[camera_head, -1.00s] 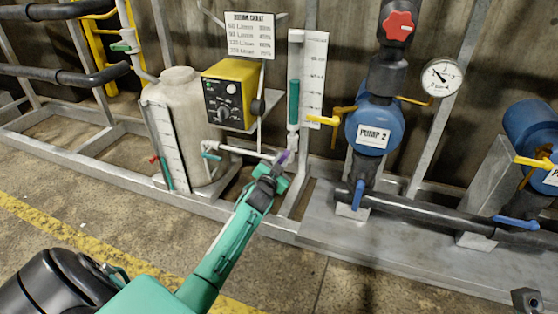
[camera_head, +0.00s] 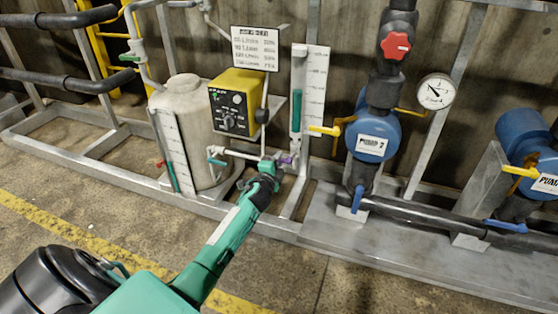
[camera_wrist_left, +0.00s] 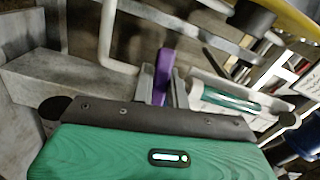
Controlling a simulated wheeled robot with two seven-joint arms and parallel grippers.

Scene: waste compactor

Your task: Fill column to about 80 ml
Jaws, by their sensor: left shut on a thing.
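The column is a slim upright tube (camera_head: 297,95) with green liquid, beside a white scale board (camera_head: 316,85). The liquid's top stands near the upper part of the board; the scale figures are too small to read surely. A purple valve handle (camera_head: 287,160) sits on the pipe below the column. My left gripper (camera_head: 276,165) is at this handle, shut on it. In the left wrist view the purple handle (camera_wrist_left: 163,75) stands between the two fingers, and the column with its green liquid (camera_wrist_left: 230,100) lies to the right. My right gripper is not in view.
A pale tank (camera_head: 188,115) with its own scale and a yellow control box (camera_head: 233,100) stand left of the column. The blue pump 2 (camera_head: 372,135), with yellow and blue handles, is at right.

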